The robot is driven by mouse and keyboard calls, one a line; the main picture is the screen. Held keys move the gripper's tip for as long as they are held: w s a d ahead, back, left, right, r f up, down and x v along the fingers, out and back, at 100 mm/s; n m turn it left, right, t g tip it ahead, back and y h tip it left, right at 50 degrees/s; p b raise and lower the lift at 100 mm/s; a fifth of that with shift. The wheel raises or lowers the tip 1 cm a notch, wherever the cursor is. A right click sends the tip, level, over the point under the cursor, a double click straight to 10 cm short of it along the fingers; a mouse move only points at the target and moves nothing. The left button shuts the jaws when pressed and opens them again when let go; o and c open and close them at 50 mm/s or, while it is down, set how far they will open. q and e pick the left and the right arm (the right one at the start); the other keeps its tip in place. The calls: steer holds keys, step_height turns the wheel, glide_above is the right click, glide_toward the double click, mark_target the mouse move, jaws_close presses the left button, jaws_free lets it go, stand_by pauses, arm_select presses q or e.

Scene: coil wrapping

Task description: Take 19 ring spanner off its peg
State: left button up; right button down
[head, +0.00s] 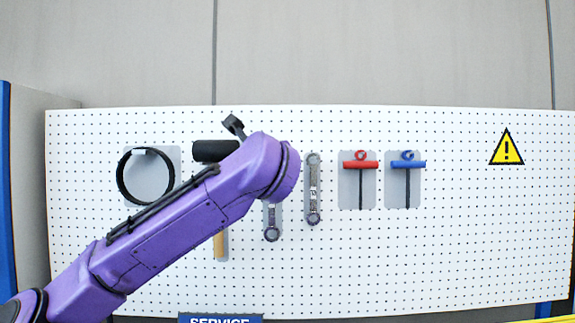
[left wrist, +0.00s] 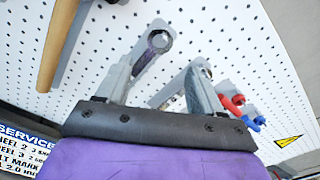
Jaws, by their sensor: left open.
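Two grey ring spanners hang on the pegboard in the head view: a left one (head: 271,222), its upper part hidden behind my purple left arm, and a right one (head: 313,190), fully visible. I cannot read which is the 19. In the left wrist view my left gripper (left wrist: 160,75) is open, its grey fingers reaching toward the board. One spanner's ring (left wrist: 159,38) shows beyond and between the fingers, its shaft running down behind the left finger. The other spanner (left wrist: 170,92) is partly behind the right finger. In the head view my left gripper is hidden behind the wrist.
A black coil (head: 128,190) and a hammer (head: 214,151) with a wooden handle hang to the left, partly behind my arm. A red-handled tool (head: 361,165) and a blue-handled tool (head: 408,164) hang to the right.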

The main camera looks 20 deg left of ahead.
arm_select(q)
steer(key=p+x, duration=0.2)
steer(key=x, duration=0.1)
steer(key=p+x, duration=0.2)
steer(key=x, duration=0.1)
steer(key=p+x, duration=0.1)
steer(key=x, duration=0.2)
steer(key=shift+w+a+r+p, duration=0.2)
steer(key=shift+a+r+p, duration=0.1)
steer(key=shift+r+p, duration=0.1)
steer(key=shift+s+r, duration=0.1)
steer(key=shift+s, duration=0.3)
steer(key=shift+w, duration=0.25)
steer(key=c, duration=1.1)
steer(key=shift+o, duration=0.6)
steer(key=shift+s, duration=0.1)
steer(key=shift+c, duration=0.9)
steer(key=shift+r, duration=0.1)
